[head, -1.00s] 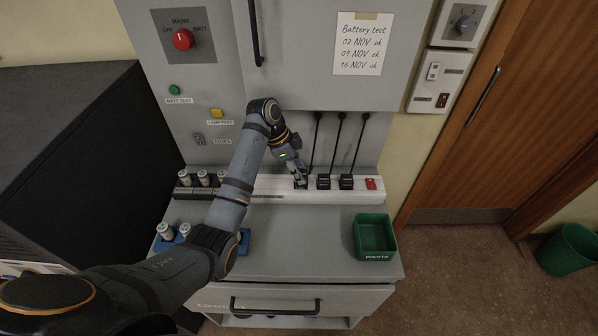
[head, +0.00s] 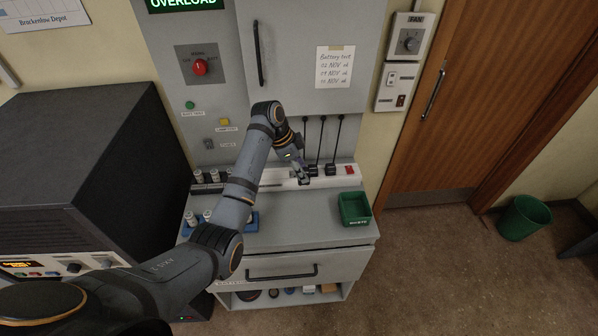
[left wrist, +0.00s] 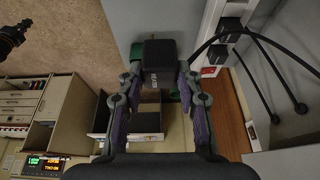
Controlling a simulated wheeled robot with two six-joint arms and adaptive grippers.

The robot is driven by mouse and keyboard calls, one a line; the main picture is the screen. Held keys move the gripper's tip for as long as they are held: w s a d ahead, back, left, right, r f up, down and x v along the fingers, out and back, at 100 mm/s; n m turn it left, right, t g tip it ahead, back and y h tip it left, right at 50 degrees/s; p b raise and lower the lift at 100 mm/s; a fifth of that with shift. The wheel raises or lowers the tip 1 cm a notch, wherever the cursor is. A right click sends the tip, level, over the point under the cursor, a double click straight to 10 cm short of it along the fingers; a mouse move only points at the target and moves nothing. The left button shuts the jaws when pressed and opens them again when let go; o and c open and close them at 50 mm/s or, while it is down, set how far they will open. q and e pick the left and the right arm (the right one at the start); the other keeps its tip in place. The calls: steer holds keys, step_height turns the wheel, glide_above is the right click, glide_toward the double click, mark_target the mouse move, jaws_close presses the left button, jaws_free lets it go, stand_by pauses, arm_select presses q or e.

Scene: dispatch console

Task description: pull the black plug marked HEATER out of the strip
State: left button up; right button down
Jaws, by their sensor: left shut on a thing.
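My left gripper (head: 302,178) is at the front of the white strip (head: 275,178), left of two black plugs that sit in it. In the left wrist view the gripper (left wrist: 160,85) is shut on a black plug (left wrist: 160,55) with small pale lettering, too small to read surely. A black cable runs from beside it. The held plug appears clear of the strip (left wrist: 215,15). The two other black plugs, the middle one (head: 313,170) and the right one (head: 330,169), keep their cables. My right gripper does not show.
A green waste tray (head: 354,208) stands on the desk to the right. A red switch (head: 349,170) ends the strip. Fuses in a blue holder (head: 251,222) stand left, partly behind my arm. The desk between gripper and tray is clear.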

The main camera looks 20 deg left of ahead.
arm_select(q)
steer(key=shift+d, duration=0.1)
steer(key=shift+w+f, duration=0.2)
steer(key=shift+w, duration=0.2)
steer(key=shift+r, duration=0.6)
steer(key=shift+s+r, duration=0.2)
steer(key=shift+r, duration=0.75)
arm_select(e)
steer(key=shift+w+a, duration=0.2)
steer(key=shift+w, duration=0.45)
arm_select(q)
steer(key=shift+r, duration=0.1)
